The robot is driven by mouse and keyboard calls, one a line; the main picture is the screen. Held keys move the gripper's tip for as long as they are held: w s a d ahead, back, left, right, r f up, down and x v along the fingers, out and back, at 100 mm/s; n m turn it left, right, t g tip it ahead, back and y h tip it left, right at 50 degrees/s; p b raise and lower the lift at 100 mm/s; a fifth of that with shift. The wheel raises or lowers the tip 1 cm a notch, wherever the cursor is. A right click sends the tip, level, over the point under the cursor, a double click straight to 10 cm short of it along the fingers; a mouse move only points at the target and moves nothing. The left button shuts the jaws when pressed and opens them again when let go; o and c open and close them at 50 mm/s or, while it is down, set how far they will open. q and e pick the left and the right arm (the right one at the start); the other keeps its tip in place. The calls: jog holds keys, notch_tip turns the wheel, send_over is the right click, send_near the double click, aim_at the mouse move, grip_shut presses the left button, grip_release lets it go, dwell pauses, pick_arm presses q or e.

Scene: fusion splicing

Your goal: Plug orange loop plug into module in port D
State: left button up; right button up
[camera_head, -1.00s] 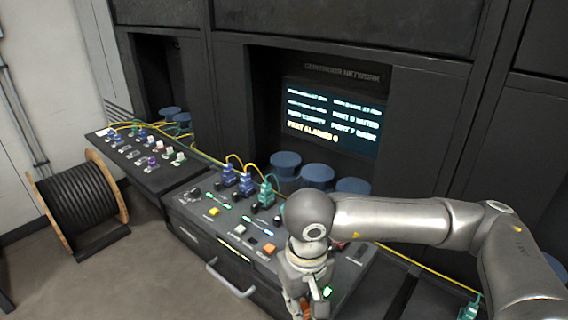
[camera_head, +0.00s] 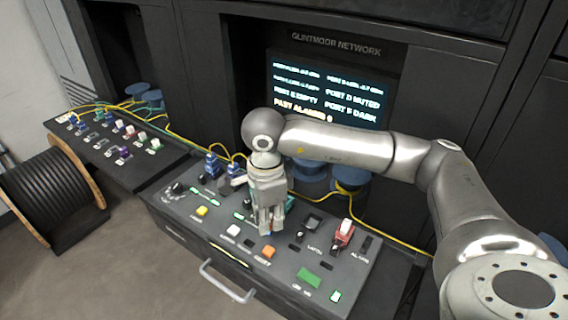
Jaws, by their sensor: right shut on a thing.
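My right gripper (camera_head: 268,228) points down over the middle of the grey console (camera_head: 180,222), just behind the orange button. It is shut. The thing in its jaws is mostly hidden; orange showed at the fingertips a second ago, which fits the orange loop plug. Blue modules (camera_head: 212,166) with yellow cables stand at the console's back left. A teal module (camera_head: 290,203) is mostly hidden behind the gripper. The label of port D is not readable on the console. The screen (camera_head: 325,92) reads "PORT D MUTED". My left gripper is not in view.
An orange button (camera_head: 268,251), a green button (camera_head: 309,276) and a red-and-white upright part (camera_head: 343,233) are on the console near the gripper. Yellow cable runs along the back. A second panel (camera_head: 110,150) and a cable drum (camera_head: 50,190) are at left.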

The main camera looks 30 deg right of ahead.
pick_arm(q)
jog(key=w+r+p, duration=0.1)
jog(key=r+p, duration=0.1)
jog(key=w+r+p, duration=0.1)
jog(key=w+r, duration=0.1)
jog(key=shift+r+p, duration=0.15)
jog(key=shift+p, duration=0.25)
pick_arm(e)
jog(key=w+d+r+m, duration=0.2)
jog(key=w+d+m, duration=0.1)
jog(key=m, duration=1.1)
jog(key=w+d+r+m, duration=0.2)
jog(key=w+d+m, duration=0.2)
jog(key=m, duration=1.1)
jog(key=shift+w+d, duration=0.15)
jog(key=shift+d, duration=0.8)
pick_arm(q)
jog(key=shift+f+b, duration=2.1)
pick_arm(e)
jog(key=shift+f, duration=3.05)
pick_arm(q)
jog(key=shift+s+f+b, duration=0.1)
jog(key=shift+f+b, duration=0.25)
pick_arm(e)
jog(key=shift+f, duration=0.55)
jog(key=shift+r, duration=0.1)
jog(key=o, duration=0.9)
